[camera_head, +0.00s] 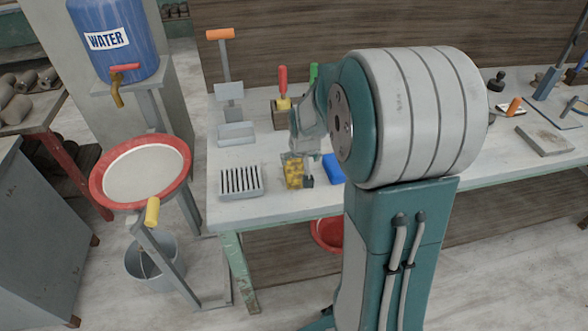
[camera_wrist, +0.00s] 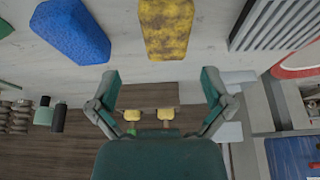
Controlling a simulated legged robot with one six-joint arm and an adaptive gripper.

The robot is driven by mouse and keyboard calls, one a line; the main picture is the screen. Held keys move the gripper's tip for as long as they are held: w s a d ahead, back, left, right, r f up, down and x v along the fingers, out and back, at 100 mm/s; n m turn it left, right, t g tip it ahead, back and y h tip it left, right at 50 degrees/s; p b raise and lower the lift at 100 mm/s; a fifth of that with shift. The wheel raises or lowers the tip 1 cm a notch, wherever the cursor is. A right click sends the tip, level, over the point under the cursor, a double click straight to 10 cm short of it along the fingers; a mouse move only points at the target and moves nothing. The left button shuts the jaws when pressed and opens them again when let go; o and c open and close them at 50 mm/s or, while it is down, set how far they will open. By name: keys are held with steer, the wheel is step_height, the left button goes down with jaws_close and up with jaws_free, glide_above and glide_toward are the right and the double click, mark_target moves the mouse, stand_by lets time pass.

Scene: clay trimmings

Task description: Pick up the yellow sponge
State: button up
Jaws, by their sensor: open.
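The yellow sponge (camera_head: 293,176) is on the white table near its front edge, partly covered by my gripper (camera_head: 299,168) in the head view. In the wrist view the speckled yellow sponge (camera_wrist: 167,28) is at the top middle, cut off by the frame edge. It lies past the gap between the two fingertips of my gripper (camera_wrist: 161,80). My fingers are spread wide with nothing between them.
A blue sponge (camera_head: 333,168) lies close to the right of the yellow one; it also shows in the wrist view (camera_wrist: 70,32). A slatted grey rack (camera_head: 240,181) is to the left. A tool block (camera_head: 283,112) with a red-handled tool stands behind.

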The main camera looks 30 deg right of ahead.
mark_target(294, 169)
steer(key=shift+x, duration=1.15)
steer(key=shift+w+a+f, duration=0.3)
steer(key=shift+a+f, duration=0.05)
steer(key=shift+f, duration=0.15)
steer(key=x, duration=0.3)
steer(key=shift+w+a+f, duration=0.1)
steer(key=shift+w+f, duration=0.1)
steer(key=shift+w+d+f, duration=0.15)
steer(key=shift+d+f, duration=0.25)
steer(key=c, duration=0.5)
steer(key=shift+a, duration=0.3)
steer(key=shift+c, duration=1.1)
